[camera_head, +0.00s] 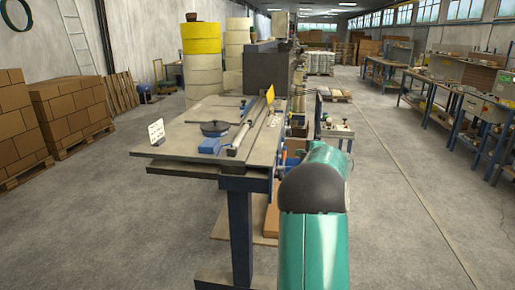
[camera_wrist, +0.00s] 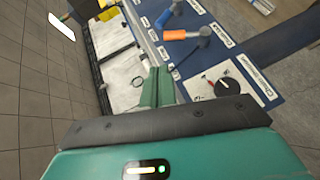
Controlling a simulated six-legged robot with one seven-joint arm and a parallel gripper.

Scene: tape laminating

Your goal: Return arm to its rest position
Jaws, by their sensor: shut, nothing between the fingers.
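My gripper (camera_wrist: 157,72) shows in the wrist view as two green fingers side by side, shut and empty. The fingers appear over or beside a dark blue control panel (camera_wrist: 238,60); whether they touch anything is unclear. My green arm with a dark joint cover fills the lower middle of the head view and hides what lies behind it. My gripper is not visible in the head view.
The panel has a black knob (camera_wrist: 222,87), an orange handle (camera_wrist: 180,35) and a blue handle (camera_wrist: 167,15). A workbench (camera_head: 190,142) carries a laminating machine and tools. Stacked boxes (camera_head: 70,110) stand left. Open floor (camera_head: 410,220) lies right.

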